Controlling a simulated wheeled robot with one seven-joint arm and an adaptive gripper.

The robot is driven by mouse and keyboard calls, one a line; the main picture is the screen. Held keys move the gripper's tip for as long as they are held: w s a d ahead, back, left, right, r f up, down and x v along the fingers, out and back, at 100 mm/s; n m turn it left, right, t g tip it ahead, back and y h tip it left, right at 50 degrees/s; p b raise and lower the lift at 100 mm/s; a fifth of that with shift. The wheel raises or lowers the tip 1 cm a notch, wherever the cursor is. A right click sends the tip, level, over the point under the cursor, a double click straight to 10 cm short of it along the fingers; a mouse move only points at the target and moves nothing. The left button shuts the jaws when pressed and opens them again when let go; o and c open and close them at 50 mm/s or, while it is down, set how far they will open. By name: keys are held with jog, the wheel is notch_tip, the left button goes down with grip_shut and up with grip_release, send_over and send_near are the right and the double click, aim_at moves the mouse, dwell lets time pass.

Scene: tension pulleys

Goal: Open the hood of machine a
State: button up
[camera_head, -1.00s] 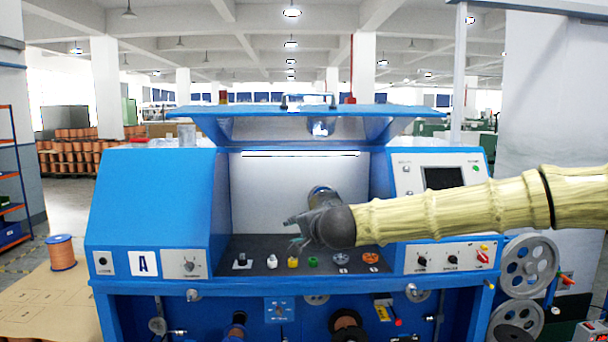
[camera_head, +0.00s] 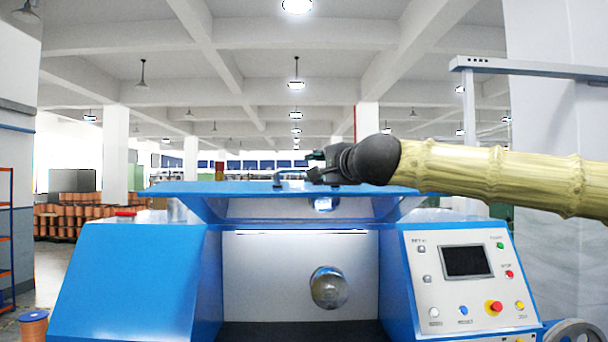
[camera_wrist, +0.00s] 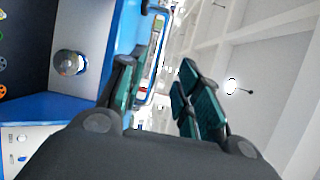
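The blue machine (camera_head: 140,270) fills the lower head view. Its hood (camera_head: 240,188) stands raised over the white-backed work bay, roughly level, with a gap below it. A metal handle (camera_head: 279,178) stands on the hood's front edge. My gripper (camera_head: 312,165) is at hood height, just right of the handle and partly over it. In the wrist view my gripper (camera_wrist: 163,95) has its green-padded fingers apart, with the handle (camera_wrist: 158,11) showing ahead and between them. I cannot tell whether a finger touches it. The letter plate is outside the head view.
A round metal part (camera_head: 329,288) sits in the bay. A control panel (camera_head: 468,275) with a screen and several buttons is at right. A grey overhead beam (camera_head: 530,68) crosses at upper right. The space above the hood is clear to the ceiling.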

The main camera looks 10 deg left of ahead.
aim_at(302, 169)
jog(key=p+x, duration=0.3)
jog(key=x, duration=0.5)
jog(key=shift+w+f, duration=0.15)
jog(key=shift+f, duration=0.05)
jog(key=shift+w+a+r, duration=0.1)
jog(key=shift+a+r, duration=0.05)
jog(key=shift+s+a+r, duration=0.25)
jog(key=shift+s+a, duration=0.05)
jog(key=shift+s, duration=0.05)
jog(key=shift+w+a+f, duration=0.1)
jog(key=shift+w+f, duration=0.35)
jog(key=shift+w, duration=0.3)
jog(key=shift+s+r, duration=0.25)
jog(key=shift+s, duration=0.05)
jog(key=shift+c, duration=1.4)
jog(key=shift+s, duration=0.15)
jog(key=c, duration=0.4)
grip_shut()
